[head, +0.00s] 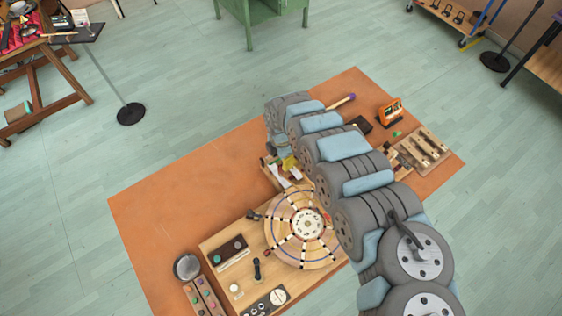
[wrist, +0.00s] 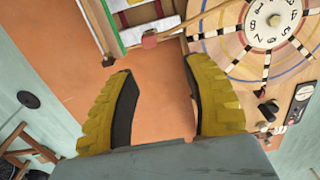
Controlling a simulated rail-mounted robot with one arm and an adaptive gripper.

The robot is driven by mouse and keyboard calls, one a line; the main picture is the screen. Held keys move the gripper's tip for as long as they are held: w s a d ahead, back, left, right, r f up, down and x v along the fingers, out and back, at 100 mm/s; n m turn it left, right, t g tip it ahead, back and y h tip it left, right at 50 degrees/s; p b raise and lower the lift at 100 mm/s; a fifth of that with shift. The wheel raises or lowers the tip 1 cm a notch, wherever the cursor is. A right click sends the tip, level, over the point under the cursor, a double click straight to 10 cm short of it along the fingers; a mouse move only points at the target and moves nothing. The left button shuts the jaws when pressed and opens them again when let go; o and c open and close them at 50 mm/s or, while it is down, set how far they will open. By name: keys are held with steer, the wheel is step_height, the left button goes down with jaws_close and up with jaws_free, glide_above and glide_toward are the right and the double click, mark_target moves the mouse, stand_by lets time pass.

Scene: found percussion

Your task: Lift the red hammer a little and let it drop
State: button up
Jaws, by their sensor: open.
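In the wrist view a small block-shaped hammer head (wrist: 150,40), dull red, shows just beyond my fingertips, at the edge of a coloured-bar frame. A pale handle seems to run from it up and to the right. My gripper (wrist: 158,67) is open, with two yellow fingers with black pads spread apart and only the orange mat between them. The hammer head lies past the tips, not between them. In the head view my gripper (head: 290,164) is partly hidden by my arm, and I cannot make out the hammer there.
A round numbered wheel (head: 307,225) sits on a wooden board beside my arm. The orange mat (head: 165,210) has bare room at left. A black box (head: 228,249), a round metal piece (head: 187,266) and a wooden block rack (head: 424,148) also lie here.

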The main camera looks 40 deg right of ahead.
step_height(320, 180, up, 8)
steer(key=shift+r, duration=0.15)
stand_by(0.4)
steer(key=shift+w, duration=0.1)
stand_by(0.4)
